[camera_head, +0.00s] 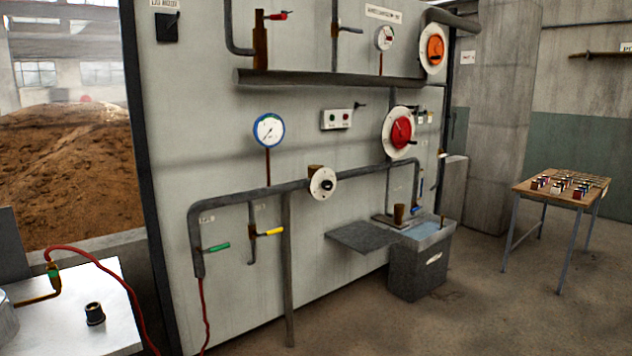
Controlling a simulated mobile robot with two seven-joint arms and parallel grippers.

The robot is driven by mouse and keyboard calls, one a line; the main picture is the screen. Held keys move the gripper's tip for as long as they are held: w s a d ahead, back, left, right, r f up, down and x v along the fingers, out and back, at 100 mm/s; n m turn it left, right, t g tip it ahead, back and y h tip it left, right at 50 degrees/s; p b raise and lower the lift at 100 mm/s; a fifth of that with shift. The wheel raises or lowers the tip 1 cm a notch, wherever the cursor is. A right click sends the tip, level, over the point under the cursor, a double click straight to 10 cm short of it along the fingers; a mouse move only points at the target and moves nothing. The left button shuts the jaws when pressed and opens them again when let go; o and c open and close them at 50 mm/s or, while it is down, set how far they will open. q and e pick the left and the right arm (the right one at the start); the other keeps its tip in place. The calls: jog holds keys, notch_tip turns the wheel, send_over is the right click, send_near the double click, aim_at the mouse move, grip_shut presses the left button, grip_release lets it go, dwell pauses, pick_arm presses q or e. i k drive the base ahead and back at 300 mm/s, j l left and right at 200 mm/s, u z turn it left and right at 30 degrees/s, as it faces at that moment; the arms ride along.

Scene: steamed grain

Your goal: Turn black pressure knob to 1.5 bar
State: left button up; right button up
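A small black knob (327,186) sits at the middle of a round white dial (317,177) on the grey pipe, at the centre of the wall panel. The scale marks on the dial are too small to read, so I cannot tell the knob's setting. A blue-rimmed pressure gauge (268,130) with a white face stands above and left of it on a brown stem; its reading is too small to tell. Neither of my grippers is in view.
Red (401,131) and orange (434,49) round knobs are on the panel at right. Green (217,247) and yellow (272,232) valve handles hang lower left. A grey water bin (418,270) stands below right. A wooden table (535,199) is far right. Floor between is clear.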

aim_at(327, 184)
jog(key=i+u, duration=0.1)
jog(key=i, duration=0.35)
jog(key=i+l+u, duration=0.1)
jog(key=i, duration=0.3)
jog(key=i+l+u, duration=0.1)
jog(key=i, duration=0.35)
jog(key=l, duration=0.1)
